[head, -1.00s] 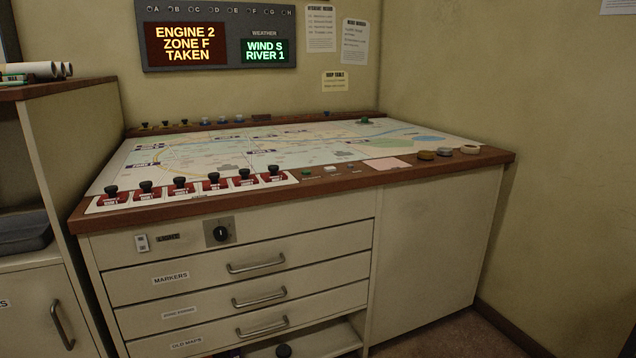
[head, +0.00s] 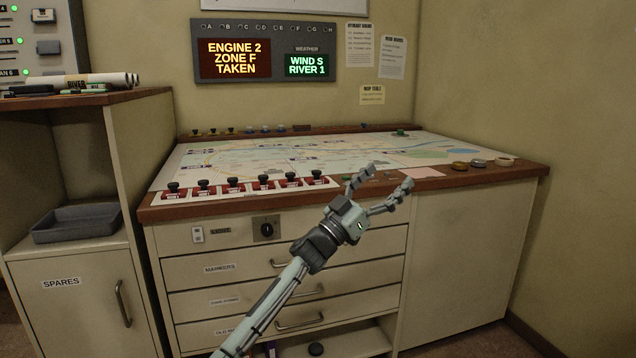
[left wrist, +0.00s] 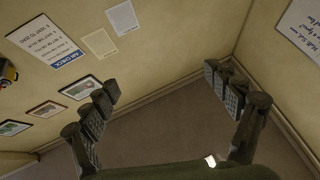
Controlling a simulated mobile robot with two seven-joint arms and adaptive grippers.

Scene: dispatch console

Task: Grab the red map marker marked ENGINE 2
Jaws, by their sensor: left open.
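Several red map markers with black knobs stand in a row on white cards along the front left edge of the map table (head: 455,173). The leftmost marker (head: 173,191) and the rightmost marker (head: 317,179) show clearly in the head view. Their labels are too small to read, so I cannot tell which one is ENGINE 2. My left gripper (head: 387,181) is open and empty, in front of the table edge, to the right of the row. My right gripper is not in view.
A lit board (head: 265,54) reads ENGINE 2 ZONE F TAKEN. Drawers (head: 205,268) are below the tabletop. A taller cabinet (head: 100,100) stands at the left with a grey tray (head: 76,223) on its lower level. Discs (head: 480,163) lie at the table's right.

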